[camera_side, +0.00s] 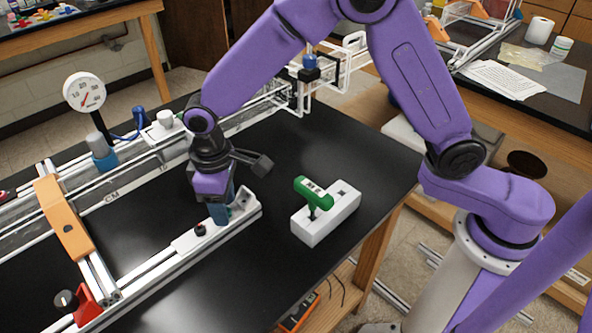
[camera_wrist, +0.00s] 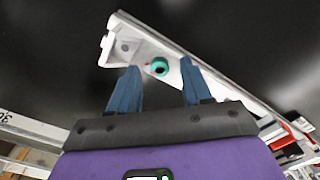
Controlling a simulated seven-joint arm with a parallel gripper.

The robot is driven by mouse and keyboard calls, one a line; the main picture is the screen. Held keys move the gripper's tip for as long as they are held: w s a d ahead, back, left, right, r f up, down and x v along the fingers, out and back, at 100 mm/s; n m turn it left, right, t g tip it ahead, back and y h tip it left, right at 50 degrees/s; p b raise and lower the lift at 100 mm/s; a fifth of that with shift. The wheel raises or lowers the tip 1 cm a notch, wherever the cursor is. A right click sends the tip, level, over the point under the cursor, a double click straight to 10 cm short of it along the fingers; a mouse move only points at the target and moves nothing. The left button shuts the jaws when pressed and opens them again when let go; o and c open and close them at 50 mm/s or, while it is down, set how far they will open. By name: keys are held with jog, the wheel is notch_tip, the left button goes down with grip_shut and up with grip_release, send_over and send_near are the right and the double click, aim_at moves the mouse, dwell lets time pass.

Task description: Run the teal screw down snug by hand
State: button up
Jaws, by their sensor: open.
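The teal screw (camera_wrist: 160,67) shows in the wrist view as a round head with a dark centre, seated on the white extrusion frame (camera_wrist: 215,82) near its corner. My gripper (camera_wrist: 158,75) is open, with its two blue fingers on either side of the screw head and a gap on both sides. In the side view my gripper (camera_side: 220,214) points down over the frame's near right corner, and its fingers mostly hide the screw there. How far the screw is in cannot be told.
A green T-handle key (camera_side: 313,192) stands in a white block (camera_side: 335,213) to the right of my gripper. A black screw (camera_side: 200,229) sits on the same rail. A dial gauge (camera_side: 85,92) stands at the left. The black table between the frame and block is clear.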

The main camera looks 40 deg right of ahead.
jog(key=shift+s+f, duration=0.1)
jog(key=shift+f, duration=0.05)
jog(key=n, duration=0.3)
jog(key=shift+d, duration=0.1)
jog(key=n, duration=0.9)
jog(key=shift+r+n, duration=0.3)
jog(key=shift+n, duration=0.3)
notch_tip(320, 180, up, 17)
jog(key=s+d+f+m, duration=0.3)
jog(key=s+d, duration=0.7)
jog(key=s+d+f+m, duration=0.3)
jog(key=s+d+m, duration=0.1)
jog(key=s+d, duration=0.6)
jog(key=shift+d+f+m, duration=0.15)
jog(key=shift+d+m, duration=0.15)
jog(key=shift+d, duration=0.25)
